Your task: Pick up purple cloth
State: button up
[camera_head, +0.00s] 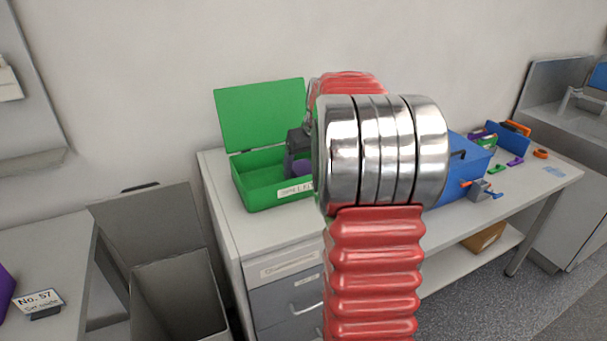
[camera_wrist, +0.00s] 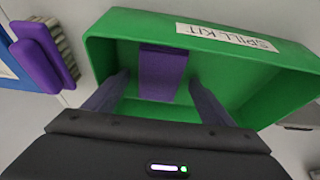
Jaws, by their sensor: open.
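The purple cloth (camera_wrist: 162,72) shows in the wrist view as a folded purple block inside the green box labelled SPILL KIT (camera_wrist: 232,72). My gripper (camera_wrist: 158,80) is open, with one dark finger on each side of the cloth and its fingertips over the inside of the box. I cannot tell whether the fingers touch the cloth. In the head view, the green box (camera_head: 241,182) stands with its lid raised on the left of the workbench. My arm hides the box's right side there. A small purple patch shows by the gripper; I cannot tell if it is cloth.
A blue box (camera_head: 468,165) stands right of my arm on the workbench (camera_head: 545,183). Several small coloured tools lie farther right. The green lid (camera_head: 262,112) stands up at the back of the box. In the wrist view, a purple-faced object (camera_wrist: 38,57) lies outside the box, at left.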

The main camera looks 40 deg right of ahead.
aim_at(305, 171)
jog(key=shift+f, duration=0.2)
jog(key=shift+c, duration=0.7)
jog(key=c, duration=1)
jog(key=shift+r, duration=0.1)
notch_tip(305, 171, up, 10)
jog(key=shift+f, duration=0.1)
